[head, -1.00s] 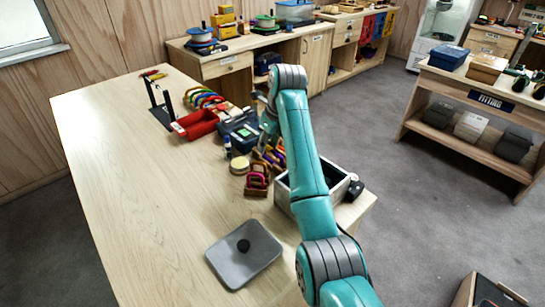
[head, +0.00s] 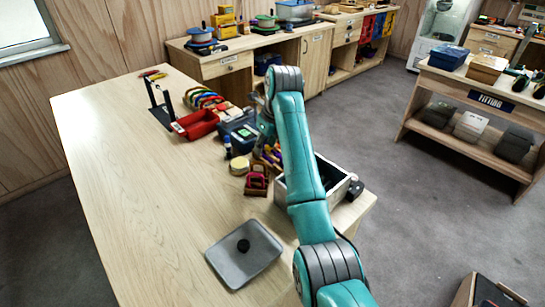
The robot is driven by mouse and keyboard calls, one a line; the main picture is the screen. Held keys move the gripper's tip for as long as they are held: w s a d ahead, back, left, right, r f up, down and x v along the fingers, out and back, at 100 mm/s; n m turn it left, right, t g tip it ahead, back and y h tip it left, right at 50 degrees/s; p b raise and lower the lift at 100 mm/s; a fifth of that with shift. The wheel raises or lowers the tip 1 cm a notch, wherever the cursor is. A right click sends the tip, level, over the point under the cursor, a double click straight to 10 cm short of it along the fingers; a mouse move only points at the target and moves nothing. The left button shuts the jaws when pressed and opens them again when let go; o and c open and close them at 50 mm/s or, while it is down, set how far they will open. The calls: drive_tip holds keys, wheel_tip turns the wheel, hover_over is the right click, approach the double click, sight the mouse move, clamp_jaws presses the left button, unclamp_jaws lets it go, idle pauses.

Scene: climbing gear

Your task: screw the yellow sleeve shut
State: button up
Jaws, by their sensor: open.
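My arm reaches across the right side of the workbench (head: 130,190). My gripper (head: 264,146) hangs beyond the elbow, largely covered by the arm, above a cluster of coloured climbing gear. The fingers are too small and dark to make out clearly, but they are open. A dark red carabiner-like piece on a wooden stand (head: 257,181) is at the near side of the cluster. Yellow and purple pieces (head: 271,155) show just behind it, partly hidden by my arm. I cannot tell which yellow bit is the sleeve, or how far it is turned.
A grey tray (head: 228,263) with a black knob lies nearer.

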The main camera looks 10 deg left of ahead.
sight(270, 147)
drive_tip(key=shift+s+a, duration=0.1)
drive_tip(key=shift+f, duration=1.4)
drive_tip(key=shift+w+d, duration=0.45)
drive_tip(key=shift+w, duration=0.1)
drive_tip(key=shift+r, duration=0.1)
drive_tip(key=shift+r, duration=1.35)
